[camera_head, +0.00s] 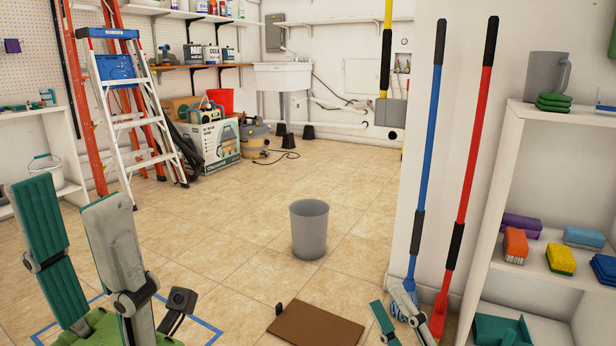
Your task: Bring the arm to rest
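My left gripper (68,195) is large in the lower left. Its two green-and-grey fingers point up, with a clear gap between them and nothing held. My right gripper (387,297) is small and low near the bottom, right of centre. Its fingers are apart, close to the lower end of a blue-handled tool (427,150) that leans on the wall. I cannot tell whether they touch it. A red-handled tool (470,165) leans to its right. A grey bucket (309,232) stands upright on the floor between my grippers, apart from both.
A brown board (315,331) lies at the bottom centre. White shelves (556,113) with sponges (560,260) and a grey jug (546,76) stand at the right. A ladder (125,125) and a boxed machine (215,145) are at the back left.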

